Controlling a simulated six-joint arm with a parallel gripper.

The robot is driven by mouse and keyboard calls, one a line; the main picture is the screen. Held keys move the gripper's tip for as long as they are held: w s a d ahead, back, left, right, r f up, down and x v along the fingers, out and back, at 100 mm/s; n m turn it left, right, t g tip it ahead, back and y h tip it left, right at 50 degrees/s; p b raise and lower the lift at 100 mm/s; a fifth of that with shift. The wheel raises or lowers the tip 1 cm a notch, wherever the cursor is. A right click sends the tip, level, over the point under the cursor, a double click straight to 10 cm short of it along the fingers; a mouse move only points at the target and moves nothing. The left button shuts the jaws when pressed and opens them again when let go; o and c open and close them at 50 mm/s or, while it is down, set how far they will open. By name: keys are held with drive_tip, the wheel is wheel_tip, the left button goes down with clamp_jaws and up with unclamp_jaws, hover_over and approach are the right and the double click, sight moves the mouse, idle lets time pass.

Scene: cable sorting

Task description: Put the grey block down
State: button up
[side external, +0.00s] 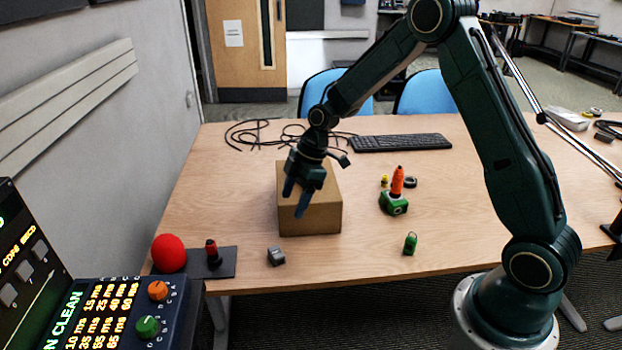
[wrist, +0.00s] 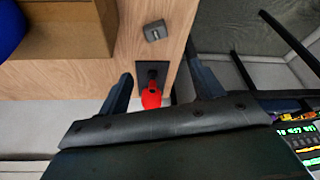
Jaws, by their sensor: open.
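The grey block (side external: 276,256) lies on the table near its front edge, in front of the cardboard box and right of a black plate. It also shows in the wrist view (wrist: 155,31), near the top middle, on the wood. My gripper (side external: 298,202) is open and empty, above and in front of the box in the side view. In the wrist view the two fingers (wrist: 158,84) stand apart, with the block beyond them and nothing held between them.
The brown box (side external: 318,212) stands beside my gripper. A green base with an orange piece (side external: 395,196), a green item (side external: 410,243) and a keyboard (side external: 400,142) are to the right.

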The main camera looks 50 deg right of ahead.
drive_tip(key=s+a+r+m+t+h, duration=0.1)
drive_tip(key=s+r+m, duration=0.2)
drive_tip(key=s+r, duration=0.4)
drive_tip(key=s+a+r+m+t+h, duration=0.15)
drive_tip(key=s+r, duration=0.35)
drive_tip(key=r, duration=0.5)
drive_tip(key=s+r+m, duration=0.2)
drive_tip(key=s+m, duration=0.2)
drive_tip(key=s, duration=0.5)
drive_tip(key=s+d+r+m+t+h, duration=0.1)
drive_tip(key=s+m, duration=0.3)
drive_tip(key=s, duration=0.5)
drive_tip(key=shift+d+r, duration=0.2)
drive_tip(key=shift+r, duration=0.45)
